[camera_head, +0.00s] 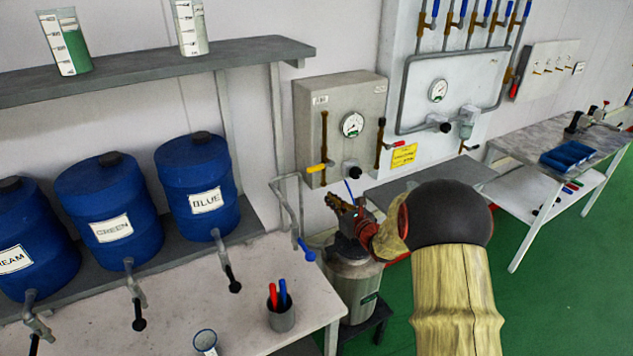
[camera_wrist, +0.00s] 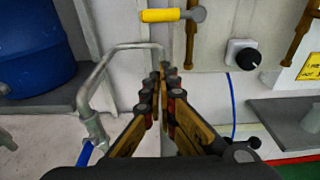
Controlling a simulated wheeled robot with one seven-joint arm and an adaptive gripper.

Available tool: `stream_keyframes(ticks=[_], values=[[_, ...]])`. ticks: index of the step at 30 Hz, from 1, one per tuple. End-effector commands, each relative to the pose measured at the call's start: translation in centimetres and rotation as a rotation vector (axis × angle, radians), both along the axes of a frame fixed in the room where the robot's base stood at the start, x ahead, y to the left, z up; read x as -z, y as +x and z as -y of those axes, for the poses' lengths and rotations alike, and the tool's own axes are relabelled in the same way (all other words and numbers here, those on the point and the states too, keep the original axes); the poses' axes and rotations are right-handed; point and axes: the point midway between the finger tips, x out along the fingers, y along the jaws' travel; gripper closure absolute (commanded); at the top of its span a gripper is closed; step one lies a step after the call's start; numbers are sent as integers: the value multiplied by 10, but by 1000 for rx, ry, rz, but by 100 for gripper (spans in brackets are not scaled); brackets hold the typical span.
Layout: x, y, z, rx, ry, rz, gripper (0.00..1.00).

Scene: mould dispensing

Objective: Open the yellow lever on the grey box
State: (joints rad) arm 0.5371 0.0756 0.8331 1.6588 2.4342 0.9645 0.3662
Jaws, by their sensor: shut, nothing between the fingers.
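The grey box (camera_head: 343,115) is fixed to the wall, with a round gauge, a black knob and brown pipes on its front. The yellow lever (camera_head: 320,167) is at its lower left and points left, about level. In the wrist view the yellow lever (camera_wrist: 161,15) lies level near the top, joined to a grey pivot at its right end. My gripper (camera_head: 340,203) is below and in front of the box, apart from the lever. In the wrist view my gripper (camera_wrist: 162,72) is shut and empty, its fingertips below the lever and pointing at the wall.
A bent grey pipe (camera_wrist: 98,75) stands just left of my fingers in the wrist view. A metal canister (camera_head: 352,280) is below my gripper. Blue barrels (camera_head: 197,180) and a table with a pen cup (camera_head: 281,316) are at left. A grey shelf (camera_head: 430,180) juts out at right.

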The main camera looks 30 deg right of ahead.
Motion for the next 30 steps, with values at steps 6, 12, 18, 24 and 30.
stream_keyframes(ticks=[6, 12, 18, 24, 30], values=[[0, 2, 0, -1, -1, 0, 100], [5, 25, -2, -4, -1, -1, 100], [10, 62, -3, -3, -2, -1, 100], [14, 94, -4, -3, -2, 0, 100], [-7, 95, -3, -2, -4, 1, 100]])
